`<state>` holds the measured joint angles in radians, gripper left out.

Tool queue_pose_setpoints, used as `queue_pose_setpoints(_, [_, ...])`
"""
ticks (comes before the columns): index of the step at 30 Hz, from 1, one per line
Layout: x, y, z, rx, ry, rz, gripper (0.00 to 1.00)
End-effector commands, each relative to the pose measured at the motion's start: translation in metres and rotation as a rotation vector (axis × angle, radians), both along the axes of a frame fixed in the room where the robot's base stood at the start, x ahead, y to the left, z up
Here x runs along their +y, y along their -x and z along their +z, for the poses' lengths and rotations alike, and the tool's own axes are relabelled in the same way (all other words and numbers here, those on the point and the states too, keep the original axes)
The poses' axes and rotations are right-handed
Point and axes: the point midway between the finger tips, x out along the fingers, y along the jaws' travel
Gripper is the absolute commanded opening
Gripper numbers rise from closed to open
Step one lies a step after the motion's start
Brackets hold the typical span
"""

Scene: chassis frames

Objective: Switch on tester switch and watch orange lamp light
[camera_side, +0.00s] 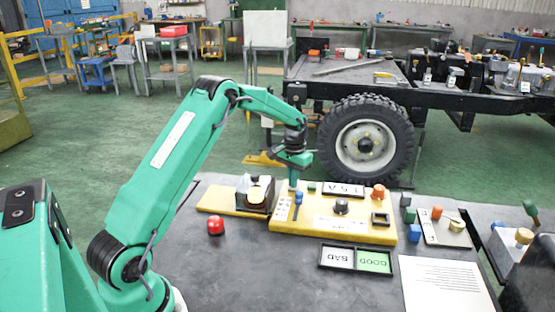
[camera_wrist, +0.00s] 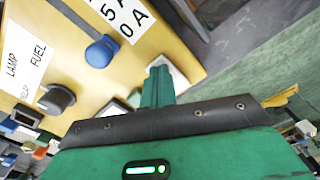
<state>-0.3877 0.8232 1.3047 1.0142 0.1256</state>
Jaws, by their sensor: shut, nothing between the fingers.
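The yellow tester panel (camera_side: 286,225) lies on the dark bench. It carries a blue lever (camera_side: 298,200), a dark knob (camera_side: 341,206) and an orange domed lamp (camera_side: 378,191). I cannot tell whether the lamp is lit. My gripper (camera_side: 293,183) is shut and empty, pointing down at the panel's far left part, just behind the blue lever. In the wrist view, the gripper's green fingers (camera_wrist: 158,88) are together near the panel edge. A rounded blue part (camera_wrist: 103,50) shows to their left, apart from them. The fingers hide whatever is directly beneath them.
A red ball-like knob (camera_side: 215,225) stands on the bench left of the panel. A dark-framed meter (camera_side: 256,193) stands on the yellow base at left. A GOOD/BAD tray (camera_side: 355,258) lies in front. A white sheet (camera_side: 445,285) and small coloured parts are at right.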

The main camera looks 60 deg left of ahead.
Motion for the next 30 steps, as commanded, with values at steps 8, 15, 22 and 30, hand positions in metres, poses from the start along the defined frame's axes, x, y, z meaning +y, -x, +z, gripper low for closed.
queue_pose_setpoints(8, [0.0,-0.001,0.015,-0.003,-0.001,0.0,0.0])
queue_pose_setpoints(15, [0.0,-0.001,0.028,-0.002,-0.001,0.0,0.0])
queue_pose_setpoints(22, [0.0,0.0,0.041,-0.003,-0.001,0.0,0.0])
queue_pose_setpoints(30, [0.0,-0.001,0.056,-0.002,-0.001,0.0,0.0])
